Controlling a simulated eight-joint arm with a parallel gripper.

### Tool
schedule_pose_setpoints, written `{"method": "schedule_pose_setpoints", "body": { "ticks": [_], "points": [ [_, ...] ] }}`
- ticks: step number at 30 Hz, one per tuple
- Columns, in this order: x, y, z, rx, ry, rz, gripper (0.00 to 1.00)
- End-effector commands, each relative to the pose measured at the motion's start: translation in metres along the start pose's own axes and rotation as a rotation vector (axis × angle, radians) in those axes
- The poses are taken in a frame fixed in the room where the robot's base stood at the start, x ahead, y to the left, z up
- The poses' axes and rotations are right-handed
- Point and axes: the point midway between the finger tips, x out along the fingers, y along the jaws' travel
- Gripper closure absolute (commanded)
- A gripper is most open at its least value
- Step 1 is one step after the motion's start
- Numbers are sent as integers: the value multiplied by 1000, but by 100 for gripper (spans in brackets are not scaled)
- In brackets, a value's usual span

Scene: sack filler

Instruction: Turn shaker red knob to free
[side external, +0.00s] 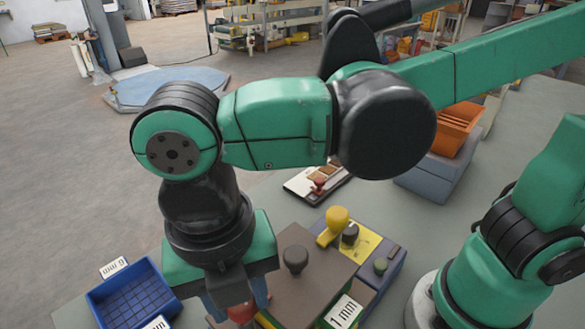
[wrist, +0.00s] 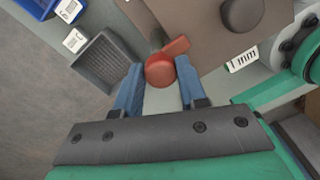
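The red knob (wrist: 160,70) shows in the wrist view between my gripper's two blue fingers. It has a round red cap and a short red lever (wrist: 177,46) pointing up and right. In the side view only a bit of the red knob (side external: 242,312) shows low between the fingers, beside the brown-topped shaker (side external: 312,262). My gripper (wrist: 160,63) is open, its fingers on either side of the knob. It also shows in the side view (side external: 237,303), pointing down. I cannot tell whether either finger touches the knob. The knob's base is hidden.
A dark round knob (side external: 295,259) stands on the brown top. A control box with a yellow handle (side external: 336,222) sits behind it. A blue tray (side external: 128,292) stands at left, and a grey tray (wrist: 103,66) lies close to the left finger. An orange bin (side external: 455,127) stands farther back.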

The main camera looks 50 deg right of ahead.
Motion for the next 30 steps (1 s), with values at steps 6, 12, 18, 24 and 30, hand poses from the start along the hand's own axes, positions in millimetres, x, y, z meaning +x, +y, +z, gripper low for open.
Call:
{"method": "schedule_pose_setpoints", "body": {
  "ticks": [6, 12, 18, 24, 30],
  "points": [
    [0, 0, 0, 6, 0, -1, 100],
    [0, 0, 0, 58, 3, -2, 100],
    [0, 0, 0, 184, 9, -2, 100],
    [0, -1, 0, 363, 18, -2, 100],
    [0, -1, 0, 553, 29, -2, 100]
  ]
}}
